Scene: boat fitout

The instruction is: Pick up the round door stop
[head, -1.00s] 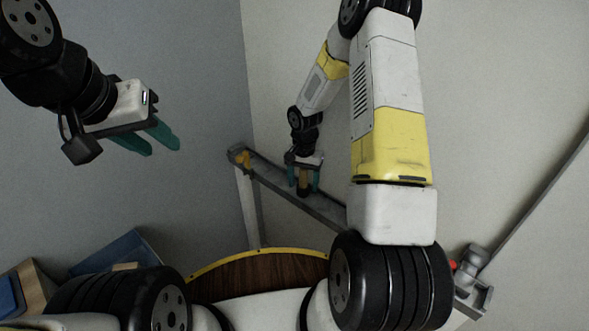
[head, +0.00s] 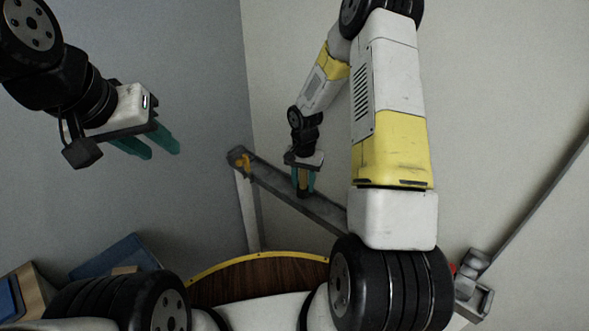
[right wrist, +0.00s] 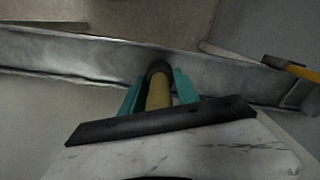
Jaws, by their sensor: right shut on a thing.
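The round door stop, a tan cylinder with a black end, shows in the right wrist view (right wrist: 159,92) between the teal fingers. It also shows small in the head view (head: 303,182). My right gripper (head: 304,184) is shut on it, one finger on each side. Its black end is at the grey metal ledge (right wrist: 75,55); I cannot tell whether it touches the ledge. My left gripper (head: 151,146) is open and empty, up at the left, well apart from the ledge.
The grey ledge runs diagonally in the head view (head: 325,212), with a yellow-handled tool (right wrist: 290,67) on its end. A wooden panel with a yellow rim (head: 260,275) is below. A blue bin (head: 115,257) stands lower left. A grey clamp-like fitting (head: 472,280) is at right.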

